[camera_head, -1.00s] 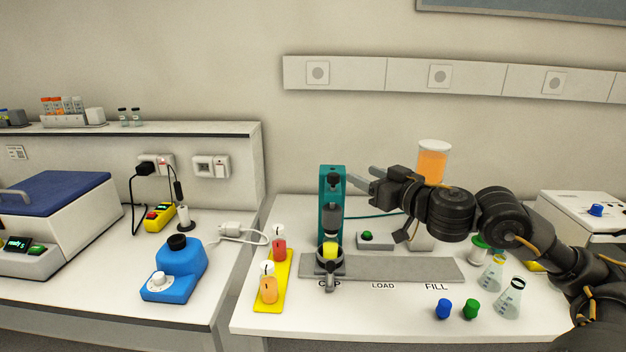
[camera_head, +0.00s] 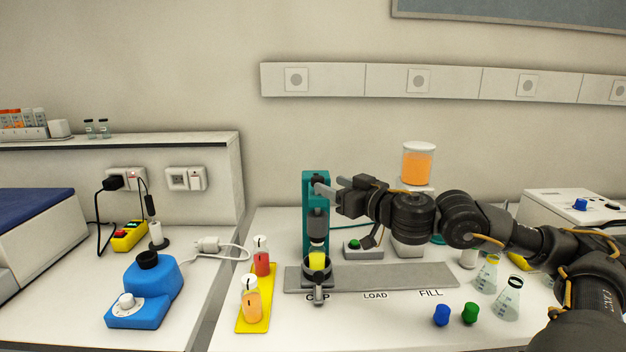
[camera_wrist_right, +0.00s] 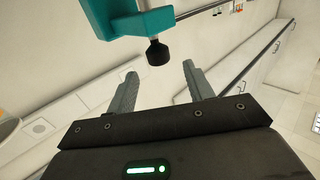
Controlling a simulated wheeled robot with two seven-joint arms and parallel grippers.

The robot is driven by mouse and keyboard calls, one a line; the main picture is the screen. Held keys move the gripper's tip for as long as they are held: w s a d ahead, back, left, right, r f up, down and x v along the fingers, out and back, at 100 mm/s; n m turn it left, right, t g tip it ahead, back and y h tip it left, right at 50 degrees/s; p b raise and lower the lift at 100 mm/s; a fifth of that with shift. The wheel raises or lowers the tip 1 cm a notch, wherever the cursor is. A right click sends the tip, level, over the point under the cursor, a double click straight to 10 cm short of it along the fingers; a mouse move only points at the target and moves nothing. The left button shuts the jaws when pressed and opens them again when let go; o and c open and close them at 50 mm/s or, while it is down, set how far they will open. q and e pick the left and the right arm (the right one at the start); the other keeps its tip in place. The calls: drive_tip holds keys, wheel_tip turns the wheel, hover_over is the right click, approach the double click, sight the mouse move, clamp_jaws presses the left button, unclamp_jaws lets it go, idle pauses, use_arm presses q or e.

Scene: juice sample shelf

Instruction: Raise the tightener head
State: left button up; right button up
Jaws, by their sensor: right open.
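The tightener is a teal post (camera_head: 309,238) at the CAP end of the grey rail. Its grey cylindrical head (camera_head: 317,226) hangs above a yellow-topped item (camera_head: 317,262) in a dark holder, with a small gap between them. A black knob (camera_wrist_right: 158,52) sits near the top of the post. My right gripper (camera_head: 322,188) is at the knob from the right. In the right wrist view its jaws (camera_wrist_right: 160,70) are apart, with the knob just beyond and between the fingertips, not clamped. My left gripper is not in view.
The grey rail (camera_head: 385,277) runs right past LOAD and FILL. A yellow rack (camera_head: 255,312) with red and orange bottles stands left of the post. Blue (camera_head: 441,315) and green (camera_head: 470,313) caps and flasks (camera_head: 509,297) are at right. An orange-filled container (camera_head: 418,165) stands behind my arm.

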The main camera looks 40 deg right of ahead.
sight(313, 177)
drive_tip(key=w+p, duration=0.4)
drive_tip(key=w, duration=0.3)
drive_tip(key=shift+r, duration=0.1)
drive_tip(key=shift+w, duration=0.55)
clamp_jaws()
